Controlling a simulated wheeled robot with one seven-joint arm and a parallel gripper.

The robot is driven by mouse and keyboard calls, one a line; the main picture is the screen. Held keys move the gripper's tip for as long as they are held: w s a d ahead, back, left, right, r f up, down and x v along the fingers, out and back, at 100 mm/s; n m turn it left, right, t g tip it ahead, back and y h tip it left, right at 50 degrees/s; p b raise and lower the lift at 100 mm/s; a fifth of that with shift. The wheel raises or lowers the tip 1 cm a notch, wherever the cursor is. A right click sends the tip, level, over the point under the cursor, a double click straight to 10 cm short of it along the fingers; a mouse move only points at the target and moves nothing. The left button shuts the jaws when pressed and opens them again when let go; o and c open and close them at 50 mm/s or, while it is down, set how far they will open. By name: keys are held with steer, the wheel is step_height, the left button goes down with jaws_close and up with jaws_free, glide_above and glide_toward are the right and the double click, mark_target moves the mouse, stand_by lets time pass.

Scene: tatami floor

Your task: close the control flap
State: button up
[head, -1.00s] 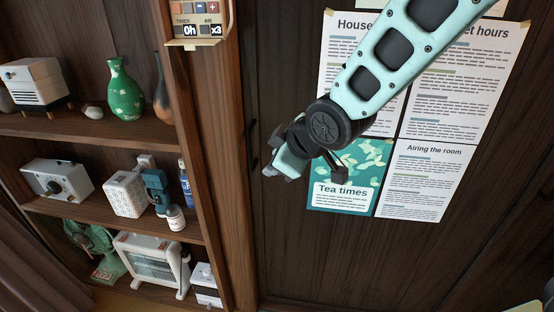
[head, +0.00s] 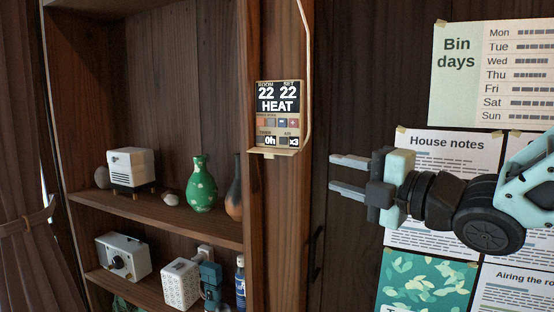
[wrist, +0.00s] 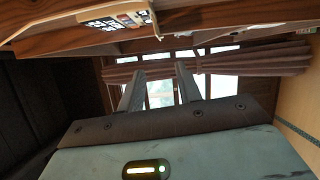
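The wall control panel (head: 278,105) hangs on the wooden post and its screen reads 22, 22 and HEAT. Its control flap (head: 273,152) is open, sticking out as a tan ledge below the exposed buttons. My gripper (head: 348,174) is to the right of the panel and a little lower, apart from it. Its two fingers point left, spread with an empty gap between them. In the wrist view, the panel (wrist: 118,19) shows at the upper left, beyond and to the side of my open fingers (wrist: 160,88).
A shelf unit left of the post holds a green vase (head: 202,185), a white heater (head: 130,170) and other items. A pale cable (head: 308,80) runs down beside the panel. Paper notices (head: 440,170) cover the dark wall behind my arm. Space between gripper and panel looks clear.

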mark_target(271, 156)
steer(key=p+x, duration=0.4)
steer(key=x, duration=1.2)
steer(key=shift+w+a+f+p, duration=0.1)
steer(key=shift+w+a+p, duration=0.1)
steer(key=shift+a+p, duration=0.1)
steer(key=shift+d, duration=0.1)
jaws_close()
